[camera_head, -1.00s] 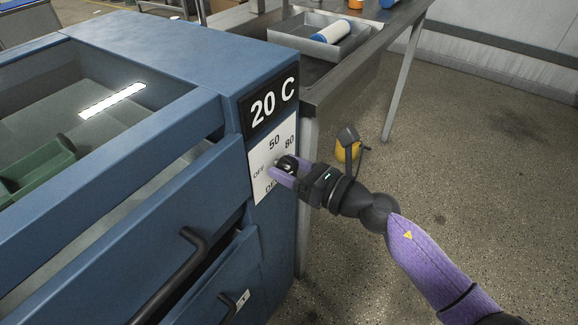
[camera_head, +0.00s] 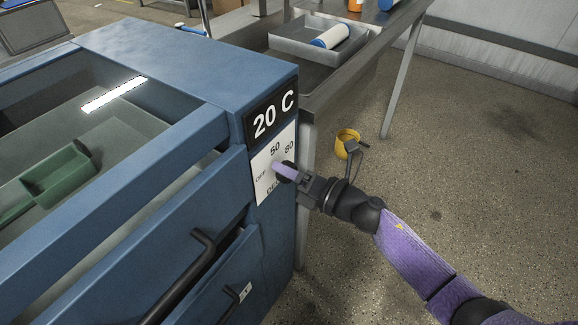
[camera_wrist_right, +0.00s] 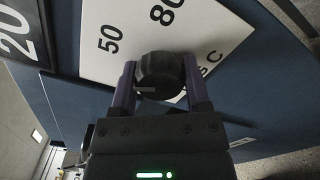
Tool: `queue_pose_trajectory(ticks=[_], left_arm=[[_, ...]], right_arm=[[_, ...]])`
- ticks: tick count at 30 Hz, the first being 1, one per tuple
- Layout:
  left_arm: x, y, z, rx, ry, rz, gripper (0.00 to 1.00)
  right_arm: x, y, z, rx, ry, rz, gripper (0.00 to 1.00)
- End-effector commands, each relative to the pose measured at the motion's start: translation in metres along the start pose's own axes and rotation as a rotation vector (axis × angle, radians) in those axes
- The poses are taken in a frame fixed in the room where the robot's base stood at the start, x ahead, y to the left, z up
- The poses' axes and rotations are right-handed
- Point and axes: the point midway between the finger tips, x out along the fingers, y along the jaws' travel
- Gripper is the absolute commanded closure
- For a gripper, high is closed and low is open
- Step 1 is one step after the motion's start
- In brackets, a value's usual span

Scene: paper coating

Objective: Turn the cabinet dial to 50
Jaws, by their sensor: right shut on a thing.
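The black dial (camera_wrist_right: 160,76) sits on a white panel (camera_wrist_right: 200,33) on the blue cabinet's end face. My right gripper (camera_wrist_right: 160,88) is shut on the dial, with one purple finger on each side of it. In the head view my right gripper (camera_head: 284,171) reaches the panel from the right and largely covers the dial. The panel (camera_head: 262,163) shows OFF, 50 and 80; lower lettering is partly hidden. The black display (camera_head: 270,115) above it reads 20 C. In the wrist view, a light mark shows on the dial's lower left. My left gripper is not in view.
The blue cabinet (camera_head: 150,45) has an open-looking top with a green scoop-like container (camera_head: 62,178) inside, and black handles on its front. A metal table (camera_head: 385,45) with a grey tray (camera_head: 290,45) stands behind. A yellow cup-like object (camera_head: 346,138) lies beyond my right wrist.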

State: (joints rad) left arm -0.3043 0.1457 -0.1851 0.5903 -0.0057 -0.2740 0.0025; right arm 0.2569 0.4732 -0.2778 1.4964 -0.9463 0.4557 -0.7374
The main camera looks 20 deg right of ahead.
Motion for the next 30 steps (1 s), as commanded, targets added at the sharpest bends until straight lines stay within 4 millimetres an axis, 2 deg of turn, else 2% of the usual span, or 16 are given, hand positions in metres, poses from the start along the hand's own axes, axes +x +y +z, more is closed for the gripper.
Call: queue_pose_trajectory(ticks=[9, 15, 30], left_arm=[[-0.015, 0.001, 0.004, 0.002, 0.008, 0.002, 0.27], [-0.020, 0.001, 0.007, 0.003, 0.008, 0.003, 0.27], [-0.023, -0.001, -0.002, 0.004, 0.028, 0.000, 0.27]], right_arm=[[0.000, 0.001, 0.001, 0.246, -0.001, -0.001, 0.98], [0.000, 0.001, 0.001, 0.350, -0.002, -0.001, 0.98], [0.000, -0.001, 0.000, 0.438, -0.002, -0.001, 0.98]])
